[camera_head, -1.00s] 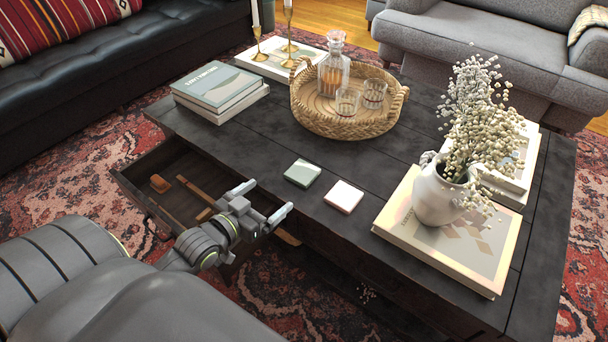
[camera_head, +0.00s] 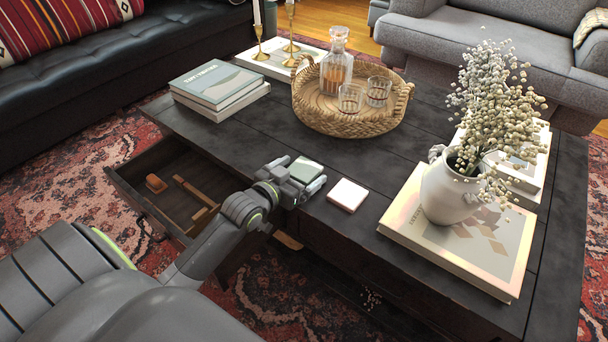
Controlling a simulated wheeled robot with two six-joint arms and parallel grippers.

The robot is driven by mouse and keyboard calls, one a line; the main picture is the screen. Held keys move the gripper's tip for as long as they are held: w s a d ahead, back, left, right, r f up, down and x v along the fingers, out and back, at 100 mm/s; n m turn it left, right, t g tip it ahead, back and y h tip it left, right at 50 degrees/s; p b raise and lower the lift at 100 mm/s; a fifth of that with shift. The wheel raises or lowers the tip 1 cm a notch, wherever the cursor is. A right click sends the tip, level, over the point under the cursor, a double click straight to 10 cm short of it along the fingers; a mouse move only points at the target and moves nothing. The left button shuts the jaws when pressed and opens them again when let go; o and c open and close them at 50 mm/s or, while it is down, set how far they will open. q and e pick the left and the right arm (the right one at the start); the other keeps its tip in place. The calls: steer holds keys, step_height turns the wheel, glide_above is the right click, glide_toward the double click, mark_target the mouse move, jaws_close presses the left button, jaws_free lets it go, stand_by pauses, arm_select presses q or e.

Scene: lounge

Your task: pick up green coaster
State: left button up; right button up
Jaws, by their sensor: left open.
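The green coaster (camera_head: 306,170) lies flat on the dark coffee table (camera_head: 262,143), near its front edge. My left gripper (camera_head: 304,174) is open at the coaster, with one finger toward its far left side and the other toward its near right side. The gripper covers the coaster's near left part, and I cannot tell whether the fingers touch it. A white-pink coaster (camera_head: 347,195) lies just to the right of the gripper. My right gripper is not in view.
An open drawer (camera_head: 180,187) with wooden items juts out at the left. A woven tray (camera_head: 340,122) with a decanter and glasses stands behind. Stacked books (camera_head: 219,91) lie at the back left. A white vase (camera_head: 447,192) stands on a large book (camera_head: 400,232) at the right.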

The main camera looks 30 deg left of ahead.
arm_select(q)
steer(key=shift+w, duration=0.2)
steer(key=c, duration=1.2)
